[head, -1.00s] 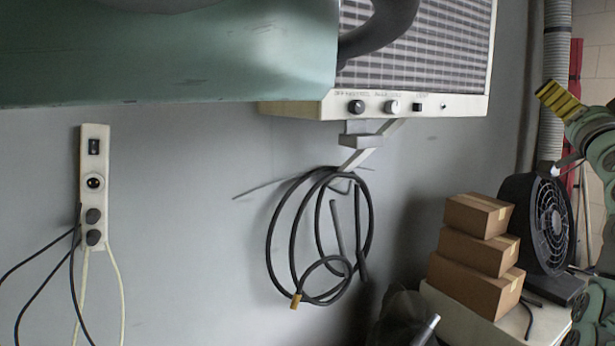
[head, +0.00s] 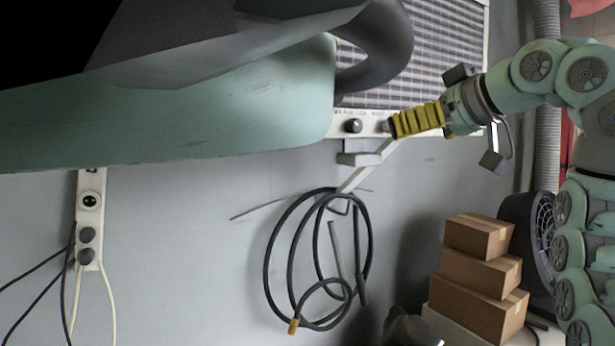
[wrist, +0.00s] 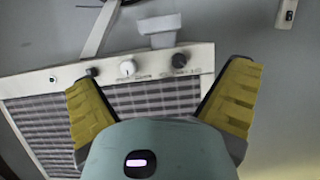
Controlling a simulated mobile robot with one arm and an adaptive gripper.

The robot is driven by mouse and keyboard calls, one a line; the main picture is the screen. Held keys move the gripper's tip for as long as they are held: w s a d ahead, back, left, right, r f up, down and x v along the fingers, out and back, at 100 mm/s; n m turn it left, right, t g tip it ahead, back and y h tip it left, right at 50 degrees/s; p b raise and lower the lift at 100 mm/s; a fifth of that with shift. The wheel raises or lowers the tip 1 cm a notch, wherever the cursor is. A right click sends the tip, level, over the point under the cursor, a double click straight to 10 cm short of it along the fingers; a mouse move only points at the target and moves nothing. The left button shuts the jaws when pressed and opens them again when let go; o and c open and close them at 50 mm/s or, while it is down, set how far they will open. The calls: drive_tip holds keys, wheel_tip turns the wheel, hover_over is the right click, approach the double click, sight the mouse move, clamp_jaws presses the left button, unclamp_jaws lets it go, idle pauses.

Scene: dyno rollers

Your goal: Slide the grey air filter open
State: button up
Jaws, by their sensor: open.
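The air filter is a pale wall unit with a grey slatted grille (head: 445,45) at the upper right of the head view. A strip with knobs runs along its lower edge. Its left part is hidden behind a large green shape and a dark curved tube. In the wrist view the unit appears upside down, with its grille (wrist: 150,98) and knob strip between my fingers. My gripper (head: 402,124) has yellow ribbed fingers and overlaps the knob strip in the head view. In the wrist view my gripper (wrist: 163,76) is spread open and empty. I cannot tell whether it touches the unit.
A coiled black hose (head: 318,260) hangs on the wall below the unit. A pale socket strip (head: 90,205) with cables is at the left. Stacked cardboard boxes (head: 476,270) and a black fan (head: 543,225) stand at the lower right. The wall between strip and hose is clear.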

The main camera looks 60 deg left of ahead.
drive_tip(key=p+x, duration=0.6)
drive_tip(key=p, duration=0.1)
drive_tip(key=p+x, duration=0.7)
drive_tip(key=shift+s+a+p, duration=0.2)
drive_tip(key=shift+a+p, duration=0.1)
drive_tip(key=shift+a+f, duration=0.35)
drive_tip(key=shift+c, duration=0.2)
drive_tip(key=shift+w, duration=0.1)
drive_tip(key=c, duration=1.2)
